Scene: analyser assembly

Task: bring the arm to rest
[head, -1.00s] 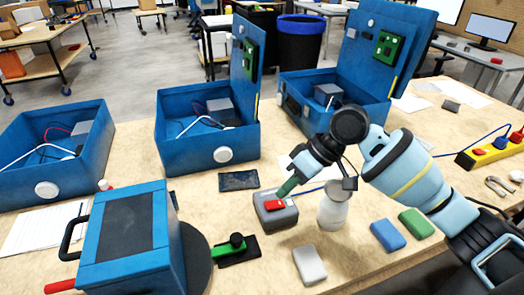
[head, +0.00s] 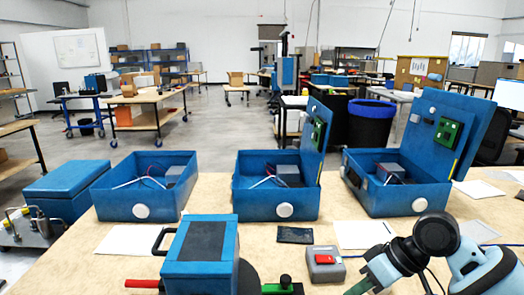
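My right arm comes in at the lower right of the head view. Its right gripper (head: 356,287) is partly cut off by the bottom edge, so I cannot see whether it is open or shut. It is below and to the right of the grey box with a red button (head: 325,264) and looks apart from it. My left gripper is not in view.
Blue open boxes stand in a row: left (head: 103,199), middle (head: 245,203) and right (head: 372,197), the latter two with raised lids. A closed blue case (head: 202,285) with a dark top stands in front. A black plate (head: 294,235) lies on the wooden table.

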